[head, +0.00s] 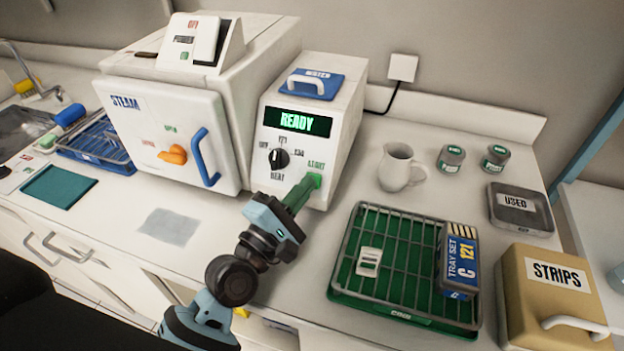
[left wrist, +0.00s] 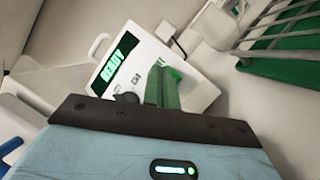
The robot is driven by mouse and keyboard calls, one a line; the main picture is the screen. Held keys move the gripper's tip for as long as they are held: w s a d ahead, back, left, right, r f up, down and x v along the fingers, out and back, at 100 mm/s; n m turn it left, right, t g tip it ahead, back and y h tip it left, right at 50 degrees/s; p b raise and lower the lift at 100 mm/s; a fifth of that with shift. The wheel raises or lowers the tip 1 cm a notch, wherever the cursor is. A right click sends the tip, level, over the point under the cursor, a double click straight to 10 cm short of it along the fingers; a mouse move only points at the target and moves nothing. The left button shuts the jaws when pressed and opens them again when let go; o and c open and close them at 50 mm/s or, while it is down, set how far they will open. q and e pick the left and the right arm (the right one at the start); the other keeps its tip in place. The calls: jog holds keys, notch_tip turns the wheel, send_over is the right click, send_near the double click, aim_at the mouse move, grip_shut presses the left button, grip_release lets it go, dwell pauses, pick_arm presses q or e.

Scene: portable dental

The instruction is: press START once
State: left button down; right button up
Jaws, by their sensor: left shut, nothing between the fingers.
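A white box-shaped unit (head: 338,120) stands on the counter with a lit display (head: 296,122) reading READY and a black dial (head: 279,158). In the left wrist view the fingers (left wrist: 160,85) point at the unit's front, and the button (left wrist: 176,74) shows just beside the tips. I cannot tell whether they touch. My right gripper is not in view.
A STEAM machine (head: 150,130) with a blue handle stands left of the unit. A green rack (head: 390,260) holding a TRAY SET box (head: 460,260) lies to the right. A white jug (head: 397,167), a USED tray (head: 521,226) and a STRIPS box (head: 520,300) stand further right.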

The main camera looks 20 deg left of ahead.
pick_arm(q)
jog(key=shift+w+f, duration=0.1)
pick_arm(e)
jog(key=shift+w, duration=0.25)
